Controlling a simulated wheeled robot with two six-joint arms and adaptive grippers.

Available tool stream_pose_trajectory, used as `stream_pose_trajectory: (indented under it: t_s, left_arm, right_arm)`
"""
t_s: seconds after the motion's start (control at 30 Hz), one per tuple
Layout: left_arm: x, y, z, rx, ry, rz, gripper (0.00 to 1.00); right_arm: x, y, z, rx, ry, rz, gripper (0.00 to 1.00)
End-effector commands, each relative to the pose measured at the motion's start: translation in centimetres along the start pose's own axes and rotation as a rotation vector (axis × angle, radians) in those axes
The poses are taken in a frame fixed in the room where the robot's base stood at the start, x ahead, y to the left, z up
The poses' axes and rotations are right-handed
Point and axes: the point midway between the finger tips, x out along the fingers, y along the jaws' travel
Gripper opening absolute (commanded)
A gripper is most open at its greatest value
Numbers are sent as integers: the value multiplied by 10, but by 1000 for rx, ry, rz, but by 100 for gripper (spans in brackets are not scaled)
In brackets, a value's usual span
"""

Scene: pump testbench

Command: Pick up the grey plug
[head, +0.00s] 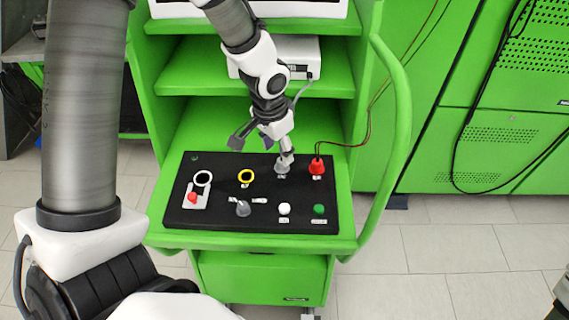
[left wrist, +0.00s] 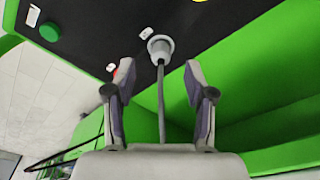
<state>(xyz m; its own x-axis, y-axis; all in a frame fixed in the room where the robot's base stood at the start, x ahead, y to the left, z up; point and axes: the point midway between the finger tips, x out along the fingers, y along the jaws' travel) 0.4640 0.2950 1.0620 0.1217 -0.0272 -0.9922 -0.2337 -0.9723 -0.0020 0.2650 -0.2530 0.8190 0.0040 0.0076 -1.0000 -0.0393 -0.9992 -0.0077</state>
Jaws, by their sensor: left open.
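The grey plug (head: 282,168) sits in the black panel (head: 215,226) on the green cart, in the back row left of the red plug (head: 317,167). In the head view my left gripper's fingers partly cover it. My left gripper (head: 262,149) is open just above the panel. In the left wrist view the grey plug (left wrist: 160,46) is just beyond the open fingertips of the gripper (left wrist: 158,72), roughly centred between them. A grey cable runs from the plug back between the fingers. The fingers do not visibly grip the plug.
The panel also carries a yellow ring socket (head: 246,176), a red switch (head: 193,198), a grey knob (head: 243,208), a white button (head: 284,209) and a green button (head: 319,209). A red cable leaves the red plug. Green shelves stand behind; a curved green rail (head: 400,130) is at right.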

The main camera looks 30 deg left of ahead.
Motion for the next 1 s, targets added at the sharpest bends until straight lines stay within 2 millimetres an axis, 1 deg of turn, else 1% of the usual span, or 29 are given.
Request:
stream_pose_trajectory:
  t_s: [0.17,0.2,0.23,0.33,0.5,0.53,0.57,0.6,0.67,0.7,1.0]
  left_arm:
    - [29,0,-2,1,-5,2,54]
    - [38,0,-2,1,-4,1,54]
    - [43,0,-2,0,-3,2,54]
    - [50,0,-3,-1,-1,2,54]
    - [50,0,-3,-1,0,2,54]
    - [50,0,-3,-1,0,2,47]
    - [50,0,-3,-1,0,2,37]
    - [50,0,-3,-1,0,2,22]
    - [50,0,-3,-1,0,2,1]
    - [50,0,-3,-1,0,2,0]
    - [50,0,-3,-1,0,2,0]
  right_arm:
    - [-11,0,0,0,1,0,0]
    - [-7,0,0,0,1,0,0]
    - [-6,0,0,0,1,0,0]
    - [-6,0,0,0,1,0,0]
    - [-6,0,0,0,1,0,0]
    - [-6,0,0,0,1,0,0]
    - [-6,0,0,0,1,0,0]
    - [-6,0,0,0,1,0,0]
    - [-6,0,0,0,1,0,0]
    - [-6,0,0,0,1,0,0]
    - [-6,0,0,0,1,0,0]
